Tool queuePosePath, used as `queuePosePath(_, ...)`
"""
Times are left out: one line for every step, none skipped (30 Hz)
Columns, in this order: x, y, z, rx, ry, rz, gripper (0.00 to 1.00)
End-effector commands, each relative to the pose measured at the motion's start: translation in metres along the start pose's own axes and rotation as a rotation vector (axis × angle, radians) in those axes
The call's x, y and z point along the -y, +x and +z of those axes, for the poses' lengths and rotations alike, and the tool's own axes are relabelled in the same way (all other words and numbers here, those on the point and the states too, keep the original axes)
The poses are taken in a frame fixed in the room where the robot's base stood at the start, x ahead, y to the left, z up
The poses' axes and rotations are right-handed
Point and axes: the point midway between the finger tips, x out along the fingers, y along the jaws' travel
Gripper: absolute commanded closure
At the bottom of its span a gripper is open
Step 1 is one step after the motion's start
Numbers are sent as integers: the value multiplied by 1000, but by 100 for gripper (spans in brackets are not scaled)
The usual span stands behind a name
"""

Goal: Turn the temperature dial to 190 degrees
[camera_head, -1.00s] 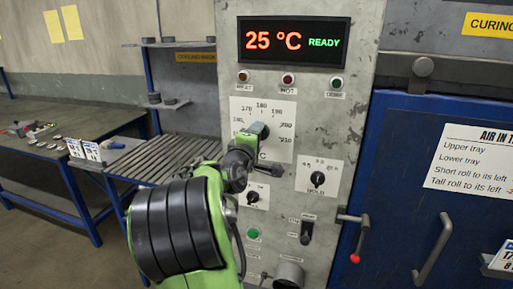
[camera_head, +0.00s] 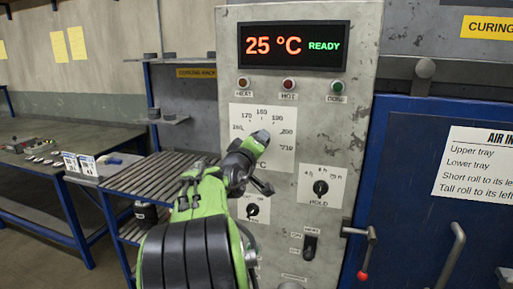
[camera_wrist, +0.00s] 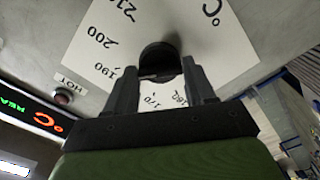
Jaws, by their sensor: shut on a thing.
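The temperature dial (camera_wrist: 158,58) is a round black knob on a white scale plate (camera_wrist: 222,45), seen upside down in the wrist view. The 190 (camera_wrist: 118,73) and 200 (camera_wrist: 103,37) marks show to the left of the knob. My gripper (camera_wrist: 160,75) is shut on the dial, one finger on each side. The left finger covers part of the scale between 190 and 170. I cannot read where the dial's pointer stands. In the head view my gripper (camera_head: 255,145) hides the dial in front of its scale plate (camera_head: 241,112). The display (camera_head: 293,44) reads 25 °C READY.
Below the scale plate are a HOLD knob (camera_head: 320,187), another small knob (camera_head: 252,210) and a black switch (camera_head: 310,247). A red-tipped lever (camera_head: 363,255) sticks out at the right, beside the blue oven door (camera_head: 400,150). A slatted rack (camera_head: 150,180) stands at the left.

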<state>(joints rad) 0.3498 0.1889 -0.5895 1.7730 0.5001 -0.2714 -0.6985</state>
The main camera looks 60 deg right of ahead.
Motion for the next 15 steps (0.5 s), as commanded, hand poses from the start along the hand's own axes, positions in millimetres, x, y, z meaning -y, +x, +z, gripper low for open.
queuePosePath(2,0,2,5,0,-4,76)
queuePosePath(2,0,2,5,1,-4,76)
queuePosePath(1,0,2,5,1,-4,76)
queuePosePath(1,0,2,5,1,-4,76)
queuePosePath(1,0,1,5,1,-5,76)
queuePosePath(1,0,2,5,1,-5,76)
queuePosePath(1,0,2,5,1,-5,76)
queuePosePath(2,0,2,5,1,-5,76)
queuePosePath(2,0,2,5,0,-5,76)
queuePosePath(2,0,2,5,0,-5,76)
queuePosePath(2,0,2,5,0,-5,44)
queuePosePath(2,0,2,5,0,-5,38)
queuePosePath(1,0,1,5,0,-4,34)
queuePosePath(1,0,1,5,0,-4,29)
queuePosePath(1,0,1,4,0,-4,23)
